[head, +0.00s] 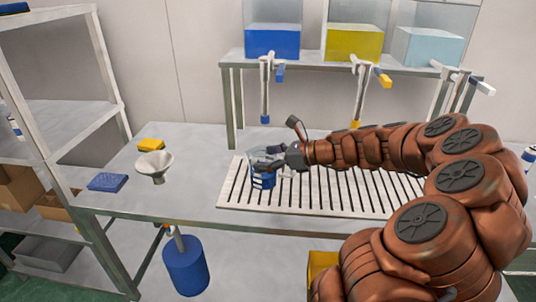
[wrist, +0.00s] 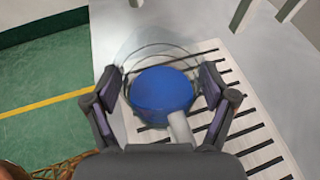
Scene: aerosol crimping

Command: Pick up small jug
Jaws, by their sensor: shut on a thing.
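The small jug (head: 262,180) is clear with blue liquid in it and stands at the left part of the slotted white drain grate (head: 330,205). My gripper (head: 270,165) reaches it from the right and is shut on it. In the wrist view the jug (wrist: 162,92) sits between the two fingers (wrist: 165,85), one on each side of its wall. Its light handle points toward my palm. I cannot tell whether the jug's base touches the grate.
A white funnel (head: 154,165), a blue sponge (head: 108,182) and a yellow sponge (head: 151,144) are on the table to the left. Blue, yellow and pale tanks with taps stand on a raised shelf (head: 340,62) behind. A blue cylinder (head: 186,266) hangs below the front edge.

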